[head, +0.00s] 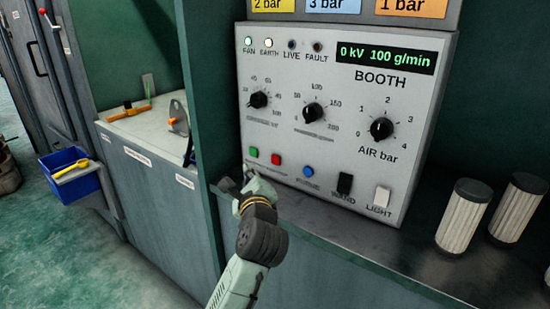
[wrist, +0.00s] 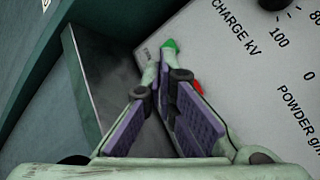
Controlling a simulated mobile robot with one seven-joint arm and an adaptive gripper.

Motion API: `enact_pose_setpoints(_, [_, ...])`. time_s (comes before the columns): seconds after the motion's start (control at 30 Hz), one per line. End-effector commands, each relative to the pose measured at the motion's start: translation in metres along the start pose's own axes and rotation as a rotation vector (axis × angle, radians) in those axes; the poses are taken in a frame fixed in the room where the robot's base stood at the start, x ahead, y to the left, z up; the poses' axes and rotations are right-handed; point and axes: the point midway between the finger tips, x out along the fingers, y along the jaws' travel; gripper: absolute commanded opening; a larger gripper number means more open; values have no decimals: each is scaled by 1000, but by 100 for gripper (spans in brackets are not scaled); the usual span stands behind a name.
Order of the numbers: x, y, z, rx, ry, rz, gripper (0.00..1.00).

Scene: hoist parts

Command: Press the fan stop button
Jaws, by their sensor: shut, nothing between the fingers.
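The grey booth control panel (head: 340,110) faces me. Low at its left are a green button (head: 253,152) and a red button (head: 276,160); the label by them is too small to read. My gripper (head: 246,178) is just below these buttons in the head view, shut and empty. In the wrist view my gripper's fingertips (wrist: 161,56) are together beside the green button (wrist: 170,45); contact cannot be told. The red button (wrist: 198,87) is partly hidden behind the right finger.
A blue button (head: 308,171), a black switch (head: 345,184) and a white LIGHT switch (head: 381,197) run along the panel's lower edge. Two ribbed filters (head: 464,215) stand on the right shelf. A green cabinet wall (head: 206,110) is close at the left.

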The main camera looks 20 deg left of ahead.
Motion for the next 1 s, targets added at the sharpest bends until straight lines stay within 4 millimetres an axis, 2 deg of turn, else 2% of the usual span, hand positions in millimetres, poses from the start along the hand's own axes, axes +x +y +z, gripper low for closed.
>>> enact_pose_setpoints(0.03, [6, -8, -2, 3, 2, 0, 0])
enact_pose_setpoints(0.2, [22, -19, -15, 2, 2, 0, 0])
enact_pose_setpoints(0.4, [36, -27, -26, 2, 0, 0, 0])
enact_pose_setpoints(1.0, [42, -30, -30, 0, -1, 0, 0])
